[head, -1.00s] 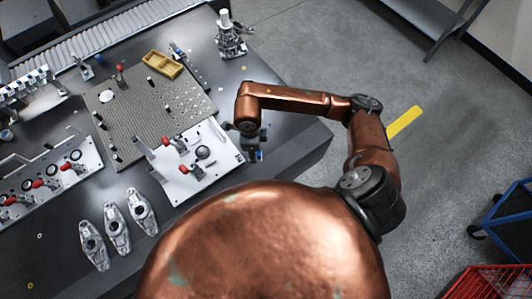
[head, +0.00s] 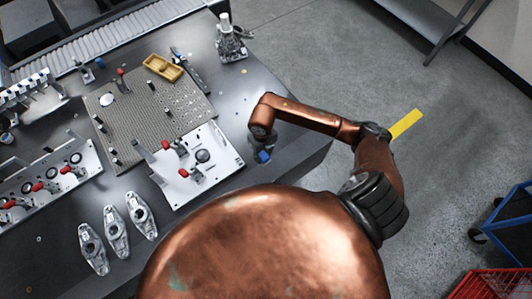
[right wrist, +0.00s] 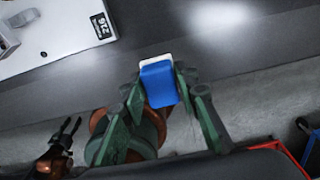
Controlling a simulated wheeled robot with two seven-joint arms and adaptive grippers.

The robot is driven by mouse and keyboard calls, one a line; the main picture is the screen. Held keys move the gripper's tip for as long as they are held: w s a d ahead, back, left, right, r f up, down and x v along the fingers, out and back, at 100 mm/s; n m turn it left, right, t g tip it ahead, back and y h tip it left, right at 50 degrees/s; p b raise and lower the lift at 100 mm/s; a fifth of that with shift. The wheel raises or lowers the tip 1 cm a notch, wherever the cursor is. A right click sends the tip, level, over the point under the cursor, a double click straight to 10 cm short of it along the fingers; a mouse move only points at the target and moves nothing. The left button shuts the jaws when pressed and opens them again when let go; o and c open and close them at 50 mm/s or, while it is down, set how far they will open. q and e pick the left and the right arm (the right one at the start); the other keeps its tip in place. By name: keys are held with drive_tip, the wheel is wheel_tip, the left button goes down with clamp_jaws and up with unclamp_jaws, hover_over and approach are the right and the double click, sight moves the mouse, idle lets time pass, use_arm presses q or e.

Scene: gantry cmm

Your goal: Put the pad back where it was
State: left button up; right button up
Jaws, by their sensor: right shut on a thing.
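The pad (right wrist: 158,85) is a small blue block with a white layer at its far edge. My right gripper (right wrist: 160,92) is shut on it, with a green finger on each side.
The white plate (head: 215,171) carries red-handled clamps. A perforated plate (head: 135,125) with pins and a yellow tray (head: 163,67) lie behind it. Several metal castings (head: 115,232) lie at the front left. A metal stand (head: 229,45) is at the back. Bare table surrounds the pad.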

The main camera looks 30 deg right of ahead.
drive_tip(key=w+d+f, duration=0.1)
drive_tip(key=f, duration=0.1)
drive_tip(key=w+d+f, duration=0.1)
drive_tip(key=f, duration=0.1)
drive_tip(key=w+d+f, duration=0.1)
drive_tip(key=shift+w+d+f, duration=0.2)
drive_tip(key=shift+w+f, duration=0.05)
drive_tip(key=shift+f, duration=0.15)
drive_tip(key=shift+w+d+f, duration=0.1)
drive_tip(key=shift+f, duration=1.55)
drive_tip(key=shift+f, duration=0.1)
drive_tip(key=o, duration=1.1)
wheel_tip(320, 180, up, 12)
